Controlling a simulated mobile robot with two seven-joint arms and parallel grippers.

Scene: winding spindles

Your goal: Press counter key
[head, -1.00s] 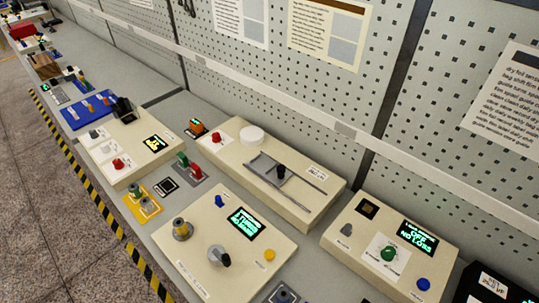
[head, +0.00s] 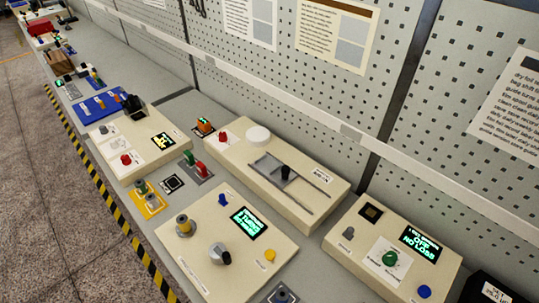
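Neither of my grippers is in view. A cream winder panel (head: 222,272) in the front middle has a lit green display (head: 250,223), a yellow round button (head: 270,255), a small blue knob (head: 222,200), a grey and black dial (head: 220,253) and a brass-topped spindle (head: 184,225). I cannot tell which part is the counter key; labels are too small to read.
A long cream box (head: 310,208) with a slider stands behind. A cream box (head: 410,266) at right shows "OFF NO LOSS", with green and blue knobs. Another cream box (head: 122,145) and a blue tray (head: 75,116) stand left. A striped edge (head: 120,222) borders the bench; a pegboard wall rises behind.

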